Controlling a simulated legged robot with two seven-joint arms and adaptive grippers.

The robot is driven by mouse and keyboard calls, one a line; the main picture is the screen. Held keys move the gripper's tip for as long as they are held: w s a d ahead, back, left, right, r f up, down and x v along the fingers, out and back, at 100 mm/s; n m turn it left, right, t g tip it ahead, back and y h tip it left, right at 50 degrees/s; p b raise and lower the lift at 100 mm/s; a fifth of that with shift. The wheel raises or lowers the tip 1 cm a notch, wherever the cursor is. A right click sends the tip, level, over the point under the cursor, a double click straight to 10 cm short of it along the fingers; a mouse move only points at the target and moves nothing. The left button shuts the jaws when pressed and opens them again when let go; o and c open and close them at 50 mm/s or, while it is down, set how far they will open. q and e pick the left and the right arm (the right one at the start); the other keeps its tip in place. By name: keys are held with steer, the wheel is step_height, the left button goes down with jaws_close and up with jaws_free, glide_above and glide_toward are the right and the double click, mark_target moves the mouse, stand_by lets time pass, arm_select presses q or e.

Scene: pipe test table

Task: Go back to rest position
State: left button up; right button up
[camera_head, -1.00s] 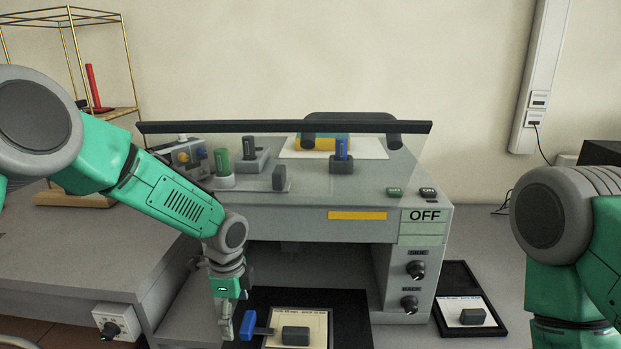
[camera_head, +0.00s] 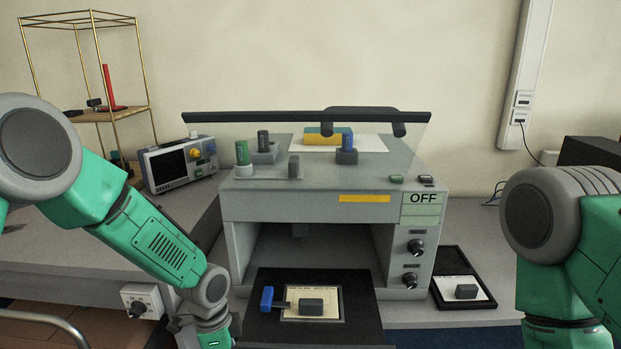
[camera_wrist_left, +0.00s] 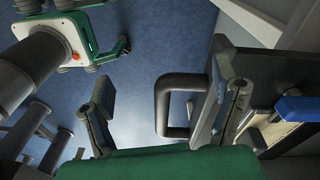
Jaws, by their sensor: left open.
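My left gripper (camera_wrist_left: 168,98) is open and empty in the left wrist view, its two dark fingers spread apart over the blue floor. In the head view my left arm (camera_head: 160,240) slants down from the left, and its fingers are out of frame at the bottom. A dark U-shaped handle (camera_wrist_left: 162,108) shows between the fingers; I cannot tell its exact distance from them. My right arm (camera_head: 590,240) is at the right edge of the head view; its gripper is out of frame.
The grey test machine (camera_head: 320,207) reads OFF and has a clear raised cover. A black tray (camera_head: 362,325) in front holds a blue handle (camera_head: 267,299) and a grey block (camera_head: 312,307). A second black tray (camera_head: 440,297) lies right. An instrument (camera_head: 177,166) stands left.

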arm_select(q)
steer(key=s+a+f+n+h, duration=0.1)
steer(key=s+a+f+n, duration=0.3)
steer(key=s, duration=0.5)
steer(key=s+a+f+n, duration=0.1)
steer(key=s+f+n, duration=0.4)
steer(key=s, duration=0.5)
steer(key=s+a+n+y, duration=0.1)
steer(key=s+a+n, duration=0.3)
steer(key=s, duration=0.3)
steer(key=s+a+n+y, duration=0.1)
steer(key=s+a+n, duration=0.25)
steer(key=s, duration=0.35)
steer(key=shift+m+t, duration=0.5)
steer(key=shift+m, duration=0.15)
steer(key=f+b, duration=0.1)
steer(key=b, duration=0.1)
steer(key=w+f+b, duration=0.1)
steer(key=b, duration=0.1)
steer(key=w+f+b, duration=0.1)
steer(key=f+b, duration=0.1)
steer(key=shift+d, duration=0.35)
arm_select(e)
steer(key=f, duration=0.5)
steer(key=shift+s+a+f, duration=0.2)
steer(key=shift+a+f, duration=0.1)
steer(key=shift+f, duration=0.1)
arm_select(q)
steer(key=shift+w, duration=0.1)
